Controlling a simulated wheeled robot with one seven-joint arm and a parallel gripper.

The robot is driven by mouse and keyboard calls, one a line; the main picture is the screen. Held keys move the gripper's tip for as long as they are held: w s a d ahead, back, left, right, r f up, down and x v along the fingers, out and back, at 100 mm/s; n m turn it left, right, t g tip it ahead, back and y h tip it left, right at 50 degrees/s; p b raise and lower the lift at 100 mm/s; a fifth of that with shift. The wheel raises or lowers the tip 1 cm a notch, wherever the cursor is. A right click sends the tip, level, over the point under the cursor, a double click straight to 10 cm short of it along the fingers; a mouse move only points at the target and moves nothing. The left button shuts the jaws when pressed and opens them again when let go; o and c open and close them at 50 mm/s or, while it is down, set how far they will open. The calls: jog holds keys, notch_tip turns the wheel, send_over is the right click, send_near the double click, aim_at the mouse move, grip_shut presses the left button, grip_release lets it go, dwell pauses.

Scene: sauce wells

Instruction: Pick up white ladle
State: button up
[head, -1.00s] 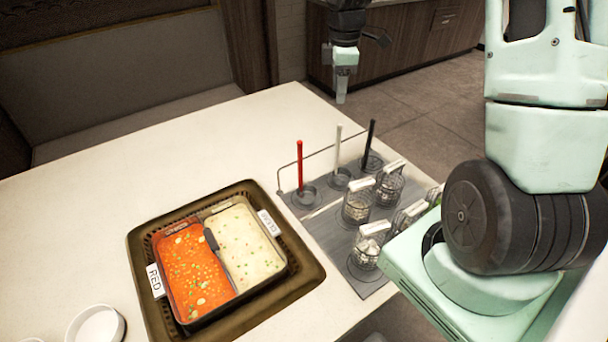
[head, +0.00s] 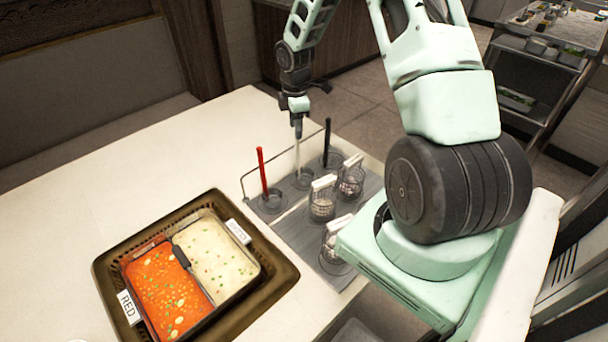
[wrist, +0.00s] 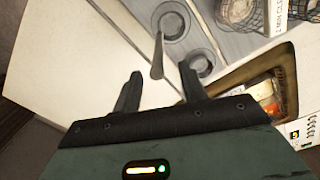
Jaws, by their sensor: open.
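The white ladle (head: 297,157) stands upright in a round well (head: 303,181) of the grey holder, between the red ladle (head: 262,172) and the black ladle (head: 327,140). My gripper (head: 298,133) points down at the top of its handle. In the wrist view, my gripper (wrist: 160,82) is open, and the handle of the white ladle (wrist: 157,60) rises from its well toward the gap between the two fingers. I cannot tell whether either finger touches it. The ladle's bowl is hidden in the well.
A thin wire rail (head: 278,157) runs behind the ladles. Several wire baskets with white handles (head: 323,200) stand in front of the wells. A brown tray (head: 105,272) holds red soup (head: 163,290) and pale soup (head: 220,255). The table (head: 90,185) is clear at the left.

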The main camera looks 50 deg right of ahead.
aim_at(297, 143)
jog(key=shift+w+d+f+p, duration=0.15)
jog(key=shift+f+p, duration=0.8)
jog(key=shift+f, duration=1.7)
grip_shut()
